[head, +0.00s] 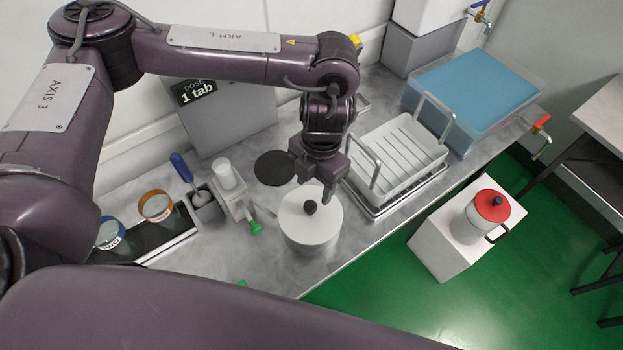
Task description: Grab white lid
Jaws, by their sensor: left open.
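The white lid (297,221) is a round disc with a black knob (310,207) in its middle. It sits on top of a pale round container (310,247), of which only the lower edge shows, on the metal bench. My left gripper (316,193) is open and points down over the lid, with its fingers near the knob. I cannot tell whether the fingers touch the knob. My right gripper does not show.
A white dish rack (402,160) stands close on the right, with a blue-topped bin (475,90) beyond. A black disc (274,168) lies behind the lid. A white dispenser (232,187) stands left. A red-lidded pot (484,213) is on a white block (447,248).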

